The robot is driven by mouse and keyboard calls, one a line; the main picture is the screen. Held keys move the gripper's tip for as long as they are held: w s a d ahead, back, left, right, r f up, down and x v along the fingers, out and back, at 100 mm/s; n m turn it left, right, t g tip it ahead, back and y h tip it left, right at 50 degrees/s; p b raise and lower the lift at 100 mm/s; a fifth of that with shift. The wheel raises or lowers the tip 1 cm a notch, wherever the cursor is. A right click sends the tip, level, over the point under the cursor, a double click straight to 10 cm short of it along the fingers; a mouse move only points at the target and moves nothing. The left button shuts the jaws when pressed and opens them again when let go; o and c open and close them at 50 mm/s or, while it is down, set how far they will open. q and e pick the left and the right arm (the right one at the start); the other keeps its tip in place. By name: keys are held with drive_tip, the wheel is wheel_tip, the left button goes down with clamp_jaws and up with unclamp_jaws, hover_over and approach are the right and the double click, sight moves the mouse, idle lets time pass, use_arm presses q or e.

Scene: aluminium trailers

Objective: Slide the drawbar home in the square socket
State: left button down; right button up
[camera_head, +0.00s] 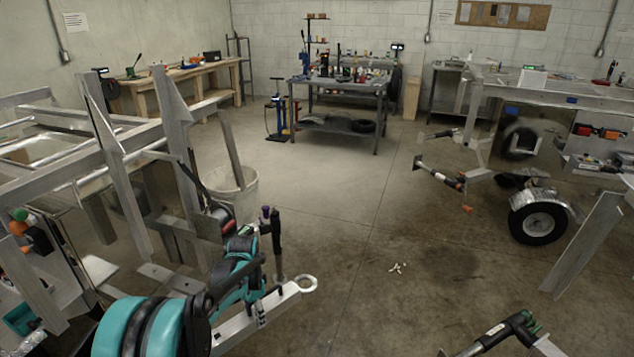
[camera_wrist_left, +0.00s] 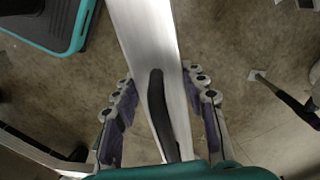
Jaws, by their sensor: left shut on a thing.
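The drawbar (camera_head: 289,291) is a silver bar with a ring eye at its right end, low in the middle of the head view. In the left wrist view the bar (camera_wrist_left: 145,40) runs between the fingers, with a long black part lying along it. My left gripper (camera_wrist_left: 161,85) is shut on the drawbar, with purple-padded fingers on either side of it. My teal and black left arm hides the bar's near end in the head view. I cannot make out the square socket for certain. My right gripper is not in view.
A grey aluminium trailer frame (camera_head: 75,157) with upright posts stands at the left, close to my left arm. A bucket (camera_head: 234,188) stands behind it. Another trailer with a wheel (camera_head: 538,222) is at the right. Small white pieces (camera_head: 397,268) lie on the otherwise clear middle floor.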

use_arm(q)
drive_tip(key=s+r+n, duration=0.6)
drive_tip(key=s+r, duration=0.1)
drive_tip(key=r, duration=0.6)
drive_tip(key=shift+s, duration=0.15)
